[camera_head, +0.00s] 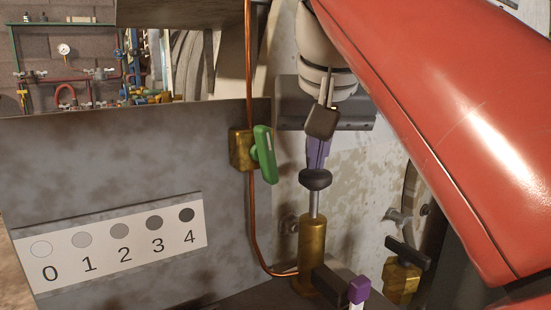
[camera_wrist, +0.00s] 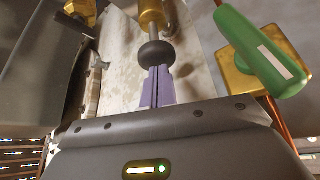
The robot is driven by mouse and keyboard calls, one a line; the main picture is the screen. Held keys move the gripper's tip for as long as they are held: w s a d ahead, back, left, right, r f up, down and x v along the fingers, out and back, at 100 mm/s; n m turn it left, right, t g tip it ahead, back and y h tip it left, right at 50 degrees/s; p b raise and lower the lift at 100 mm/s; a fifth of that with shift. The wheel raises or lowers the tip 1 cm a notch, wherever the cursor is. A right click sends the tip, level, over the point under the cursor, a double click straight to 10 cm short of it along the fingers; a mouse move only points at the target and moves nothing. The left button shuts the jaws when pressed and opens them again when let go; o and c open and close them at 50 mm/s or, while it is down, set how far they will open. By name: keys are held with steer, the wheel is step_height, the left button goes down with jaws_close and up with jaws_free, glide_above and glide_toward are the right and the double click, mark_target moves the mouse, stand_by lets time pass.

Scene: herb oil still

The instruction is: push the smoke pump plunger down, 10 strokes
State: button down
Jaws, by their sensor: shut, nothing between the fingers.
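The smoke pump is an upright brass cylinder (camera_head: 312,250) with a steel rod topped by a round black knob (camera_head: 315,179). A length of bare rod shows between knob and cylinder, so the plunger stands raised. My gripper (camera_head: 317,160) points down with its purple fingers shut and empty, directly above the knob. The fingertips meet the knob's top in the picture; I cannot tell whether they press on it. In the wrist view, the shut fingers (camera_wrist: 157,84) line up with the knob (camera_wrist: 156,54), with the rod and brass cylinder (camera_wrist: 152,14) beyond.
A green-handled valve (camera_head: 264,153) on a copper pipe (camera_head: 251,205) stands close left of my gripper. A grey-shade scale from 0 to 4 (camera_head: 112,243) is at left. A black-handled brass valve (camera_head: 403,275) and a purple-tipped lever (camera_head: 359,288) are near the pump's base.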

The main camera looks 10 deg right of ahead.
mark_target(317, 174)
steer(key=shift+f+b, duration=1.4)
steer(key=shift+f, duration=0.45)
step_height(317, 174, up, 3)
steer(key=p, duration=0.3)
step_height(317, 174, up, 9)
steer(key=shift+f, duration=0.2)
